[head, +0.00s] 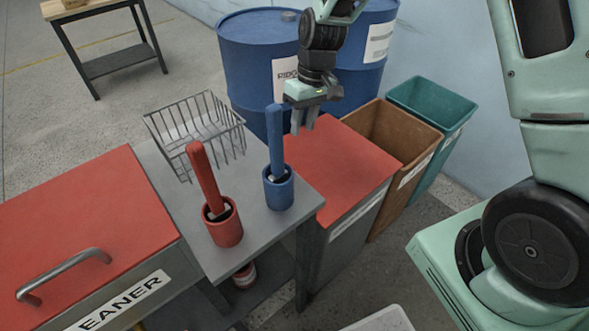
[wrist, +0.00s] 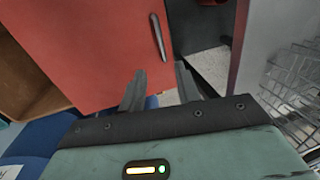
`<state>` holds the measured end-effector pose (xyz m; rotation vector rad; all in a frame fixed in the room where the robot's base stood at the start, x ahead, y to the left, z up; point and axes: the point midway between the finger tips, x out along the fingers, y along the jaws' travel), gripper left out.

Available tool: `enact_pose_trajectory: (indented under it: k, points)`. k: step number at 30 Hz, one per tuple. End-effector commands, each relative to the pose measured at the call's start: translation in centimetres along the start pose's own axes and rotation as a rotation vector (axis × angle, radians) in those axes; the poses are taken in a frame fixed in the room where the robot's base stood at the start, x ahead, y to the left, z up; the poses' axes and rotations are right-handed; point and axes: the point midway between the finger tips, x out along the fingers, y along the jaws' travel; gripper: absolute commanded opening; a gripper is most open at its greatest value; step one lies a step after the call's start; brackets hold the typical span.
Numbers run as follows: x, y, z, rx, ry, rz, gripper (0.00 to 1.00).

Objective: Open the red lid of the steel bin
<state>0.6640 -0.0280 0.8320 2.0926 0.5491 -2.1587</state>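The steel bin (head: 345,222) stands right of the grey table, with its flat red lid (head: 345,160) shut on top. In the wrist view the red lid (wrist: 90,50) fills the upper left, with a dark bar handle (wrist: 158,37) near its right edge. That handle is hidden in the head view. My gripper (head: 303,122) points down over the lid's back left part, beyond the blue brush. In the wrist view my gripper (wrist: 160,82) has its fingers apart with nothing between them, and the handle lies ahead of the fingertips.
The table (head: 240,252) holds a red brush (head: 206,180), a blue brush (head: 275,150) and a wire basket (head: 190,125). Blue drums (head: 245,50) stand behind. Open brown (head: 420,150) and teal (head: 445,100) bins stand right. A handled red-lidded chest (head: 80,220) is at left.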

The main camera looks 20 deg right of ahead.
Motion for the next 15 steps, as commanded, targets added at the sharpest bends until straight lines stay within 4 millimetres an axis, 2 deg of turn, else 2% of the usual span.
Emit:
enact_pose_trajectory:
  k: [3,15]
  points:
    - [2.8,0.0,0.1,0.000,-0.005,-0.001,0.33]
    - [10.9,-0.1,0.1,0.000,-0.004,-0.001,0.33]
